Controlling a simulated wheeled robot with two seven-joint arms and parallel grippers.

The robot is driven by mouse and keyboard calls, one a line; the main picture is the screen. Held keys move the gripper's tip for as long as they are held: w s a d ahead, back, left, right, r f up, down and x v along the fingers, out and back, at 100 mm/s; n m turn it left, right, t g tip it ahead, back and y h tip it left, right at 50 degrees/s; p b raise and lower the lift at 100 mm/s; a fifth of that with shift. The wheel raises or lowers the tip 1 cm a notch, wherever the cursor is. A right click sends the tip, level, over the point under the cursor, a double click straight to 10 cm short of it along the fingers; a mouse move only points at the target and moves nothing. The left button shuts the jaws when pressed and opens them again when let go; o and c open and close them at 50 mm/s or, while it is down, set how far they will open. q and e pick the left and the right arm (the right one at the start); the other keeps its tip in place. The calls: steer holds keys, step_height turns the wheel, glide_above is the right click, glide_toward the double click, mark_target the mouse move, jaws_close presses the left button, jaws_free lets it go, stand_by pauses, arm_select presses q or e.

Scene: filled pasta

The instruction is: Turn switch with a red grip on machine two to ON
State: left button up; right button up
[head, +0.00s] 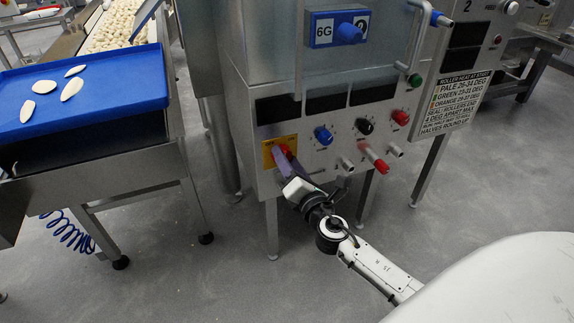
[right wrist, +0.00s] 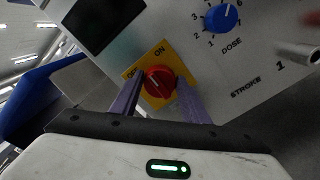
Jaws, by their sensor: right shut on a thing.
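The red switch grip (right wrist: 159,83) sits on a yellow plate (right wrist: 180,69) marked OFF at its left and ON at its top in the right wrist view. In the head view the yellow plate (head: 268,151) is at the lower left of the steel machine front (head: 290,185). My right gripper (head: 285,157) reaches up to it, its purple fingers on both sides of the red grip, shut on it. Which label the grip points to is hard to tell. A "2" (head: 467,5) shows on the panel further right. My left gripper is not in view.
Beside the switch are a blue dose dial (head: 323,135), a black knob (head: 364,126), a red knob (head: 400,117) and a protruding red-tipped handle (head: 375,159). A blue tray (head: 110,88) with pale pieces stands at left. The floor (head: 190,275) in front is clear.

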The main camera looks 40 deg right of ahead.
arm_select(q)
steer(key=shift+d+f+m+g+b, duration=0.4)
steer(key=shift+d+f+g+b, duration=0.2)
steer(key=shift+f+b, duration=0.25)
arm_select(e)
steer(key=shift+f+m, duration=0.15)
steer(key=shift+m, duration=1.95)
steer(key=shift+f+m, duration=0.1)
steer(key=shift+m, duration=2)
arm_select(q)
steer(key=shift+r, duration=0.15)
arm_select(e)
steer(key=o, duration=1)
steer(key=shift+o, duration=0.2)
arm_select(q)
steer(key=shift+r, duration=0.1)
arm_select(e)
steer(key=shift+s, duration=0.1)
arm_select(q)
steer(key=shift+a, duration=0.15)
arm_select(e)
steer(key=v, duration=1)
steer(key=shift+s, duration=0.15)
